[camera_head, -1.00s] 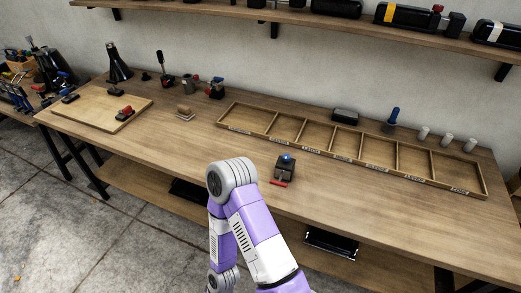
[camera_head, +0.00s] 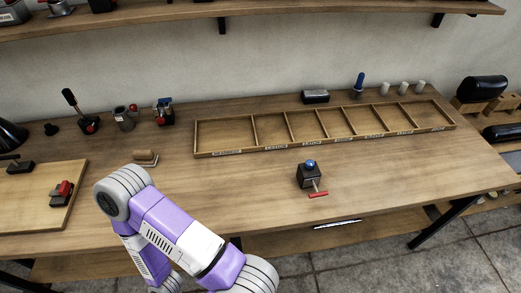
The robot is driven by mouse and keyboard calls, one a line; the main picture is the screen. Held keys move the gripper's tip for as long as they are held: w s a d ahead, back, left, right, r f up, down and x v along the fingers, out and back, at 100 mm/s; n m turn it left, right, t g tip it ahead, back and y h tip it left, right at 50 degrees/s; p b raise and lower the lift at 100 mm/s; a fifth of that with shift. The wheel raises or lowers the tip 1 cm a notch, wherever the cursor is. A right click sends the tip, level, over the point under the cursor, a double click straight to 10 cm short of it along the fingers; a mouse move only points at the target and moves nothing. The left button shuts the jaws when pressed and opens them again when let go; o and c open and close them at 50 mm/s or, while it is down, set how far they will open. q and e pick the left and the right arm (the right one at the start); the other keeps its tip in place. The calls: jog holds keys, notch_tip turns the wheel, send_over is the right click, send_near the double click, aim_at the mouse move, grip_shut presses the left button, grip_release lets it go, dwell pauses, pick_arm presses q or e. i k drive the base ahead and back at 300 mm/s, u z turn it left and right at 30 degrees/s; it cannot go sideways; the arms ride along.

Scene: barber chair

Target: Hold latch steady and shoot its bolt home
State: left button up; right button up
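A small dark block with a blue knob on top and a red crossbar on a short pale rod (camera_head: 309,176) stands on the bench in front of the divided tray; it may be the latch. Its rod points toward the bench's front edge. A red and black piece (camera_head: 62,192) lies on the wooden board at the left; I cannot tell whether it is a latch too. My purple and white arm is at the lower left, apart from the block. Neither gripper shows in the view.
A long divided wooden tray (camera_head: 325,128) lies behind the block, with labels on its front. A small brush-like piece (camera_head: 146,158) lies left of it. Several tools stand along the wall. The bench top (camera_head: 400,170) right of the block is clear.

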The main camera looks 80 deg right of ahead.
aim_at(317, 194)
jog(key=i, duration=0.35)
jog(key=z, duration=3.1)
